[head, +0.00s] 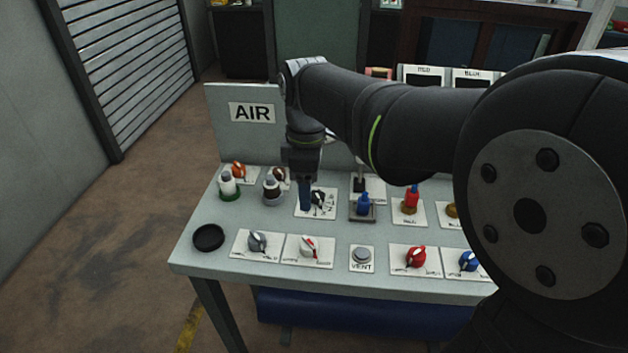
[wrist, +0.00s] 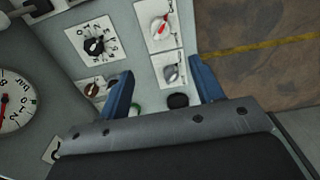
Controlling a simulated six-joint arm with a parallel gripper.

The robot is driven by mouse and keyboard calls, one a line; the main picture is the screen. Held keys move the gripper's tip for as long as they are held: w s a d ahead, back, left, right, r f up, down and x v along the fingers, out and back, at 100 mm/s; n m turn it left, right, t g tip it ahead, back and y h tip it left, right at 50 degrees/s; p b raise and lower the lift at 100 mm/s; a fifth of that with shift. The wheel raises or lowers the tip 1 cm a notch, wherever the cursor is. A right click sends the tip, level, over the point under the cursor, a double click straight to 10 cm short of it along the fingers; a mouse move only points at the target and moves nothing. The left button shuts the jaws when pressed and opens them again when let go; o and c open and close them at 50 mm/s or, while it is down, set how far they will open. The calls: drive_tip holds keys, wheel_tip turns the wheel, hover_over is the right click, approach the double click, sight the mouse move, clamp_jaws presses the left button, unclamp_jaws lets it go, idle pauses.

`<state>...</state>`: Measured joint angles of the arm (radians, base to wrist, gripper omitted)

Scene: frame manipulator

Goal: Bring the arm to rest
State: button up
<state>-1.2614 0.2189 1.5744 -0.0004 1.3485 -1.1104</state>
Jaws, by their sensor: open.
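My gripper (head: 305,195) points down over the left part of a grey panel table (head: 200,255) in the head view. Its blue finger appears beside a black rotary dial (head: 318,198); I cannot tell the gap there. In the wrist view the two blue fingers of my gripper (wrist: 162,86) stand wide apart with nothing held between them. My arm reaches in from the right of the head view and hides part of the back panel.
A black dish (head: 208,237), grey knob (head: 257,242), red-marked knob (head: 308,247), vent button (head: 361,256) and red knob (head: 415,257) line the front. A gauge (wrist: 14,100) shows in the wrist view.

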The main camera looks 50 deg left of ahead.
sight(309, 241)
drive_tip(key=shift+f, duration=0.15)
idle(0.3)
wheel_tip(309, 241, down, 17)
drive_tip(key=shift+f, duration=0.1)
idle(0.5)
drive_tip(key=shift+f, duration=0.2)
drive_tip(key=shift+r+m, duration=0.2)
drive_tip(key=shift+m, duration=0.7)
drive_tip(key=m, duration=1)
drive_tip(key=shift+m, duration=2.1)
